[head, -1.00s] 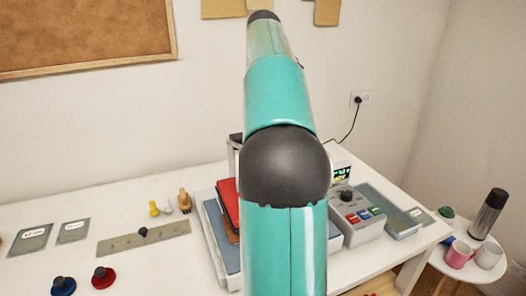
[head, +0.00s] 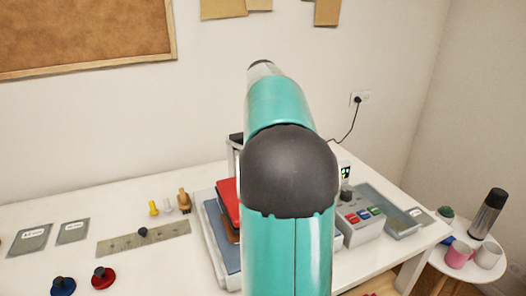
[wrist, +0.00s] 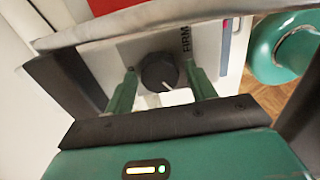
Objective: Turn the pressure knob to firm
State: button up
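A round black knob (wrist: 158,72) with a white pointer line sits on a grey plate in the wrist view. Its pointer faces the lower right of that picture. The word FIRM (wrist: 186,40) is printed beside the plate's right side. My gripper (wrist: 161,72) has its two green fingers on either side of the knob, with small gaps showing, so it is open around it. In the head view my arm hides the gripper.
A red pad (head: 228,200) lies on the press at the left of my arm. A side table at right holds a flask (head: 489,213) and mugs (head: 460,254).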

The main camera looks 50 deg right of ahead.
jog(key=c, duration=0.7)
